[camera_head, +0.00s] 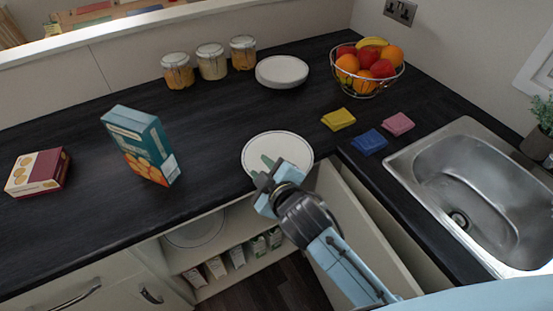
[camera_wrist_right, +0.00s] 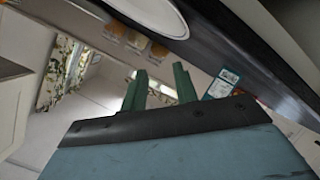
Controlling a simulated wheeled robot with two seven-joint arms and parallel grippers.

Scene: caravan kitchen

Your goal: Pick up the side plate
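A white plate with a thin dark ring (camera_head: 284,146) lies flat on the dark worktop near its front edge. Part of its near left side is hidden behind my right gripper (camera_head: 262,167). In the wrist view, the plate's pale rim (camera_wrist_right: 165,22) shows at the top, apart from the fingers. My right gripper's green fingers (camera_wrist_right: 160,75) are spread with nothing between them. It is at the plate's near edge; I cannot tell its exact height. More white plates (camera_head: 282,71) are stacked at the back. Another plate (camera_head: 195,231) sits in the open cupboard below. My left gripper is out of view.
An open cupboard door (camera_head: 350,225) stands below the worktop by my right arm. A teal box (camera_head: 141,145) and a maroon box (camera_head: 38,172) stand left. Jars (camera_head: 211,62), a fruit basket (camera_head: 368,72), cloths (camera_head: 369,142) and a sink (camera_head: 480,190) lie around.

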